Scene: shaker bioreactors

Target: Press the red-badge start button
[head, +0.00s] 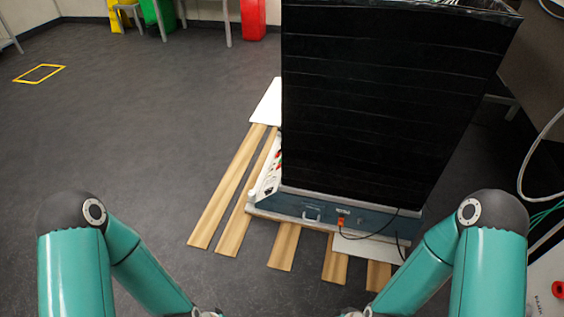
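A black-covered shaker bioreactor (385,100) stands in the middle right on a blue-grey base (310,210). A white panel (268,178) on the base's left side carries small red, green and dark controls, too small to tell apart. An orange-red part (341,222) sits on the base's front face beside a black cable. At the lower right edge, a red round button (558,289) shows on a white surface. I cannot tell which of these is the red-badge start button. Both my arms reach down to the bottom edge; their grippers are out of the frame.
Wooden slats (232,187) lie on the floor under and left of the unit. Pale cables (528,160) hang at the right. A red bin (253,18) and a green bin (158,15) stand at the back.

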